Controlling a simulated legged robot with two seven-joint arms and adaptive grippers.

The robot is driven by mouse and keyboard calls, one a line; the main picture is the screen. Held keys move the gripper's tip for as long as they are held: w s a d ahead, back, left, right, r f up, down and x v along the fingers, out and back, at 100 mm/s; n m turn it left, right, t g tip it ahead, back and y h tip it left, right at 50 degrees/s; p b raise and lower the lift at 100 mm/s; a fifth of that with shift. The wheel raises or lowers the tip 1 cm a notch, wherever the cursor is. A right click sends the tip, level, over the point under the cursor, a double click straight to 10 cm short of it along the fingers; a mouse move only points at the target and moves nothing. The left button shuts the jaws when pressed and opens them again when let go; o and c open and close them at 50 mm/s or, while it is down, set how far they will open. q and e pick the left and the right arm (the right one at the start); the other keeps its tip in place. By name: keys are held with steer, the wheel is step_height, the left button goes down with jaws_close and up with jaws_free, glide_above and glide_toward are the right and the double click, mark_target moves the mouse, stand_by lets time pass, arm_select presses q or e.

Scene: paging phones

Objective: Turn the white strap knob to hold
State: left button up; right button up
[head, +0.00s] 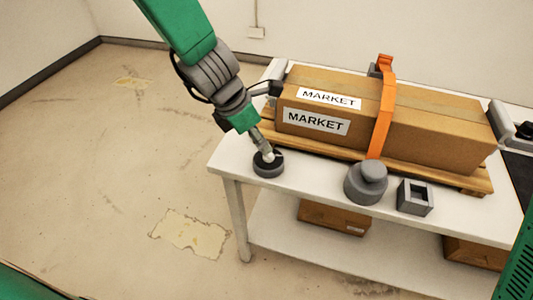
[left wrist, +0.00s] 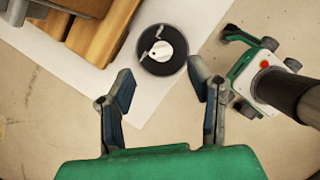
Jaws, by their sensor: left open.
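The white strap knob (left wrist: 162,48) sits on a round black base (left wrist: 163,67) at the table's near left corner. A thin grey pointer shows at its edge. In the head view the black base (head: 268,170) is visible, with the knob partly covered by my gripper. My left gripper (left wrist: 160,70) is open, its two blue-padded fingers apart with the knob beyond and between their tips. In the head view the left gripper (head: 263,147) comes down over the knob; whether it touches is unclear. No hold mark is readable. My right gripper is out of view.
A cardboard box (head: 440,132) marked MARKET lies on a wooden pallet (head: 405,167), crossed by an orange strap (head: 383,120). A grey round stepped piece (head: 366,184) and a grey square socket (head: 414,197) stand along the white table's (head: 310,190) front. Boxes sit on the lower shelf.

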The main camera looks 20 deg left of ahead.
mark_target(269, 155)
arm_select(q)
steer(key=b+x, duration=0.1)
steer(key=x, duration=0.4)
steer(key=shift+f, duration=0.1)
jaws_close()
